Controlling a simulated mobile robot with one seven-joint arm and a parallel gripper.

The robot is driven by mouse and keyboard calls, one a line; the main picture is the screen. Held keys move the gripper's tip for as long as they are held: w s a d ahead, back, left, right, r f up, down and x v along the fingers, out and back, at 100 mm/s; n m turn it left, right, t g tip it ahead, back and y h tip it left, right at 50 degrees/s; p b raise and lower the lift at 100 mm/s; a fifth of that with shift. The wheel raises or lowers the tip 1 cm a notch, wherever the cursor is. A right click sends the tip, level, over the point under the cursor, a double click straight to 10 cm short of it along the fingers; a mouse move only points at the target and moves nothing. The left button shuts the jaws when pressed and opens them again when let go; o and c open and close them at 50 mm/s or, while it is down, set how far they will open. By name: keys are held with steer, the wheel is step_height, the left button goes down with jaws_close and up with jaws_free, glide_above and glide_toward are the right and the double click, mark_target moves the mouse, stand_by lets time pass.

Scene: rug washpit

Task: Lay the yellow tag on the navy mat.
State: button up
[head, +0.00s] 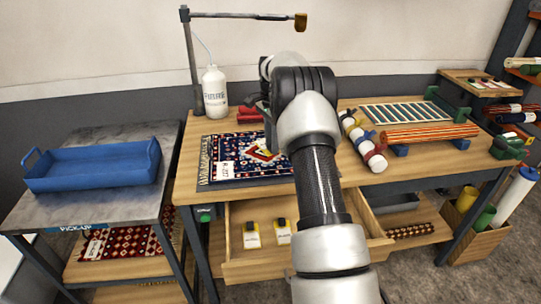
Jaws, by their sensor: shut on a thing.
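The navy mat (212,180) is a patterned rug with a red and cream border and a fringed left edge, lying flat on the wooden bench. A white label (225,171) lies on its front left part. My gripper (266,132) is over the right part of the mat, pointing down and partly hidden by my own arm. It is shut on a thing.
An open drawer (240,268) below the bench holds two pale cards with dark clips (252,236). A blue tray (92,168) stands on the left table. A white bottle (215,93), a lamp post (188,60) and rolled rugs (430,132) surround the mat.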

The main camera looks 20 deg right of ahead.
mark_target(272, 166)
steer(key=shift+f, duration=2.95)
steer(key=shift+f, duration=0.1)
steer(key=shift+f+b, duration=0.15)
steer(key=shift+b, duration=0.15)
steer(key=o, duration=1)
